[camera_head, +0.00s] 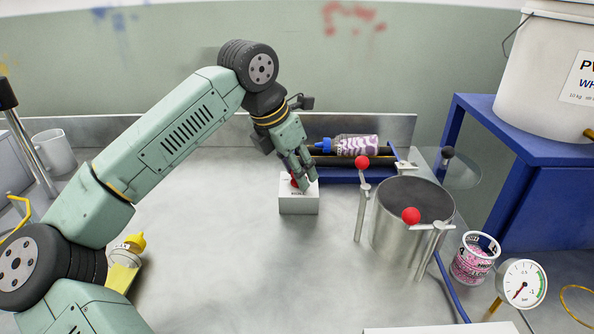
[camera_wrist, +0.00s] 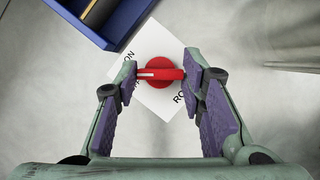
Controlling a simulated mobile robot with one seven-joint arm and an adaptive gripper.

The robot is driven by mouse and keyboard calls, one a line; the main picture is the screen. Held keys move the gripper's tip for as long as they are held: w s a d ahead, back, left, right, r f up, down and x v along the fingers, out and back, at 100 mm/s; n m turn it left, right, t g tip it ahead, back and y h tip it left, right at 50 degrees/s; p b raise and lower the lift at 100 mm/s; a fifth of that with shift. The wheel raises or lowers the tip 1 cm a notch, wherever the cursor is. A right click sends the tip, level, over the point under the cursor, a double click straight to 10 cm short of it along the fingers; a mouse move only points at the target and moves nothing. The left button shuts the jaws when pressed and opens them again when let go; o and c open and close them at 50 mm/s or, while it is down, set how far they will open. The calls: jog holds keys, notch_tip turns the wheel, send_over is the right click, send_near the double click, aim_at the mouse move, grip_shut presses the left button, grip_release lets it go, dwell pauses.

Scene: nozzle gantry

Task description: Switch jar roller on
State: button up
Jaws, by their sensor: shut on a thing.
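The switch box (camera_head: 298,205) is a small white box on the bench, with a red rotary knob (camera_wrist: 158,72) on its top face. Dark lettering, partly covered, shows on that face in the wrist view. My gripper (camera_head: 303,180) reaches down over the box. In the wrist view my gripper (camera_wrist: 160,74) is shut on the knob's bar, one purple pad at each end. The bar's white line lies at its left half. The jar roller (camera_head: 345,174) is a blue frame with black rollers behind the box. A clear jar (camera_head: 357,146) with a blue cap lies on it.
A steel pot (camera_head: 385,230) with red-knobbed clamps (camera_head: 411,216) stands right of the box. A pink-labelled tub (camera_head: 474,258) and a gauge (camera_head: 521,284) are farther right. The bench front middle is clear.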

jog(key=shift+m, duration=0.8)
jog(key=shift+g, duration=0.3)
jog(key=o, duration=1.1)
jog(key=shift+o, duration=0.2)
jog(key=v, duration=1.2)
jog(key=shift+a, duration=0.2)
jog(key=shift+f, duration=0.1)
